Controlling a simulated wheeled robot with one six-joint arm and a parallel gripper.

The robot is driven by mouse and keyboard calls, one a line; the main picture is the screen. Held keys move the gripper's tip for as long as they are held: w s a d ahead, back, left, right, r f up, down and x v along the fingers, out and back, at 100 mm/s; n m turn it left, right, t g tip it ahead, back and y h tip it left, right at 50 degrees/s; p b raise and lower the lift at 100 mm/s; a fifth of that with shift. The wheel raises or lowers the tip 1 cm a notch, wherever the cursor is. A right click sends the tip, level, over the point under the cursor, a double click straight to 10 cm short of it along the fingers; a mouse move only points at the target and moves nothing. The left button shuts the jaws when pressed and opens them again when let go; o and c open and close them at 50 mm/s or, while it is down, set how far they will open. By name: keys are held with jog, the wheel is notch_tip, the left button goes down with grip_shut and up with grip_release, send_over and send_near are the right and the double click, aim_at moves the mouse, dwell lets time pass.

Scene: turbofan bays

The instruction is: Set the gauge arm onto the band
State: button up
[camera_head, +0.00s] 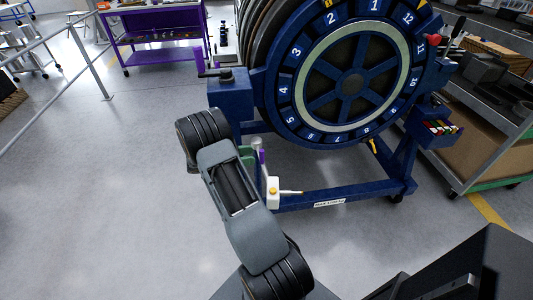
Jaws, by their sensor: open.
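A large dark blue wheel stands upright on a blue stand. At the stand's upper left, a dark arm with a purple upright handle (198,59) sits on a blue post (231,93). It looks like the gauge arm; it points left, away from the wheel face. My own grey arm link with black joints rises from the bottom centre, left of the stand. My gripper cannot be made out in this view.
A white box with a yellow button (273,191) is low by the stand's left leg. A small bin of coloured items (440,129) hangs at the stand's right. A grey cart (490,140) stands right, a purple workbench (160,38) back left. A railing (90,55) crosses the left; floor there is clear.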

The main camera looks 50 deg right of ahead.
aim_at(263, 163)
jog(key=x, duration=0.7)
jog(key=shift+c, duration=0.2)
grip_shut()
dwell(0.4)
